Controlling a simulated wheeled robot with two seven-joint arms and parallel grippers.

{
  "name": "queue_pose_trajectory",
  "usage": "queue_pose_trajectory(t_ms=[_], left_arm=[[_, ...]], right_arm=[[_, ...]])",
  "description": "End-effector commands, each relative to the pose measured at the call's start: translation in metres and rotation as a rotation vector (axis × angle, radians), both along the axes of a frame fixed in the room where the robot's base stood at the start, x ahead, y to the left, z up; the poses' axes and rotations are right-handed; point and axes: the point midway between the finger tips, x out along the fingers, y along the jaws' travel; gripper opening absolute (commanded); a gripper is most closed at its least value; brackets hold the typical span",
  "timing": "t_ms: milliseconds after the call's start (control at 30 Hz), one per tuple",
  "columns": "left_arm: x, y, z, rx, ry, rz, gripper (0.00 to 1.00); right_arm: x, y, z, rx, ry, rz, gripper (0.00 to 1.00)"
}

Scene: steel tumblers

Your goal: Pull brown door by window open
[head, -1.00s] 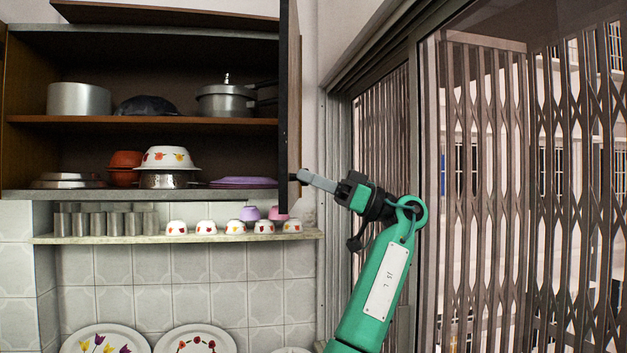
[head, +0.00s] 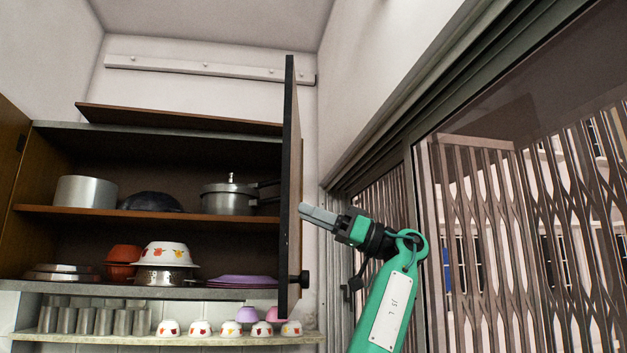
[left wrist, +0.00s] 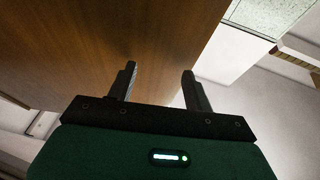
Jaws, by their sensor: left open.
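The brown door by the window (head: 290,185) is the cabinet's right door. It stands swung out, seen almost edge-on in the head view. Its dark knob (head: 301,279) sticks out to the right near the bottom. My left gripper (head: 304,212) is beside the door's right face, above the knob, and holds nothing. In the left wrist view, the brown door face (left wrist: 120,40) fills the upper left. The two fingers of my left gripper (left wrist: 160,78) are spread apart in front of it, with nothing between them. My right gripper is in neither view.
The open cabinet holds pots (head: 86,191), a pressure cooker (head: 229,197), bowls (head: 165,255) and purple plates (head: 243,282). Steel tumblers (head: 85,320) and small cups stand on the shelf (head: 190,340) below. The window with its folding grille (head: 480,240) bounds the right side.

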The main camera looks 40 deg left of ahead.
Motion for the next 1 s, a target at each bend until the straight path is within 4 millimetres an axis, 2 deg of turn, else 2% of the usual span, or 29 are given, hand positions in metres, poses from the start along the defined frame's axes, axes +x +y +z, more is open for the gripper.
queue_pose_trajectory(t_ms=[33,200,400,600,900,1000], left_arm=[[-0.001,0.000,0.011,0.000,0.000,0.000,0.52],[-0.001,-0.001,0.041,0.000,0.000,0.000,0.52],[0.000,-0.001,0.066,-0.001,0.001,-0.001,0.52],[0.000,0.000,0.075,-0.001,0.001,0.000,0.52],[0.000,0.000,0.076,0.000,0.000,0.000,0.52],[0.003,0.000,0.074,0.000,0.006,-0.003,0.34]], right_arm=[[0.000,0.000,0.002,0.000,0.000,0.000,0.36],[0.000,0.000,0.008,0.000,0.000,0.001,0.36],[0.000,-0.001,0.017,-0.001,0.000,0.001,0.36],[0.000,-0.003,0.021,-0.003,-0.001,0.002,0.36],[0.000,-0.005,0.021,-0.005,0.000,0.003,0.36],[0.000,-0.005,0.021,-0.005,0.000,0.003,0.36]])
